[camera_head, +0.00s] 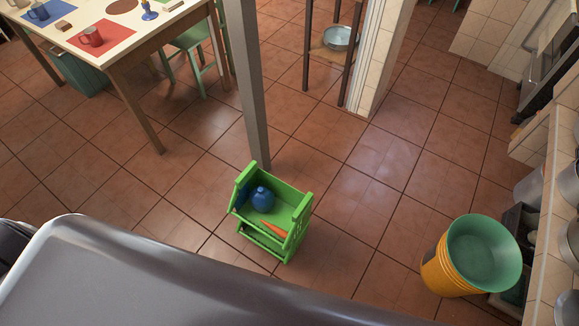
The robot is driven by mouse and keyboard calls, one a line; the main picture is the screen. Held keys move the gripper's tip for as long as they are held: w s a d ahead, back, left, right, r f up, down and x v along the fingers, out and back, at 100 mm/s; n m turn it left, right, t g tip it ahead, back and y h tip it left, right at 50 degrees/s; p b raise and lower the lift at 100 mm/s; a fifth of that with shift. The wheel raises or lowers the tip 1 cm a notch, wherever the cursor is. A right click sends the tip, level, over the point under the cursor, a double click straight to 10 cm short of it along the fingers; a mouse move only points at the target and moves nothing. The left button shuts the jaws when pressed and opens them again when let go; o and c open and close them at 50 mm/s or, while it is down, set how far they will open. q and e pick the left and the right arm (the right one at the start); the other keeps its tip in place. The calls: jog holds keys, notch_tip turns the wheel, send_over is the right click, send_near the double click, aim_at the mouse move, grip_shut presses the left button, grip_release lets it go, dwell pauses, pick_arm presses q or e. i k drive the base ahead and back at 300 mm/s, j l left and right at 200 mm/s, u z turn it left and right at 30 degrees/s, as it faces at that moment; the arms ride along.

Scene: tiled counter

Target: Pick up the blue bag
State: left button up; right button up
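A small round blue thing (262,198) with a narrow knob-like top sits inside a green crate (299,214) on the tiled floor. It looks like a tied blue bag, but it is too small to be sure. An orange carrot-like thing (273,229) lies beside it in the same crate. Neither of my grippers shows in the head view.
A grey post (248,90) stands right behind the crate. A table (118,50) with mugs and coloured mats is at the upper left. A stack of yellow buckets with a green one on top (482,252) stands at the lower right. Tiled floor (360,200) around the crate is clear.

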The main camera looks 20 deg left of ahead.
aim_at(262, 198)
jog(key=u, duration=0.8)
jog(key=j+z, duration=0.1)
jog(key=z, duration=0.25)
jog(key=i+j+z, duration=0.1)
jog(key=z, duration=0.25)
jog(key=j+z, duration=0.1)
jog(key=z, duration=0.3)
jog(key=j+z, duration=0.2)
jog(key=j, duration=0.4)
jog(key=j+z, duration=0.25)
jog(key=j, duration=0.35)
jog(key=j+z, duration=0.2)
jog(key=j, duration=0.35)
jog(key=k+j+z, duration=0.2)
jog(key=j, duration=0.9)
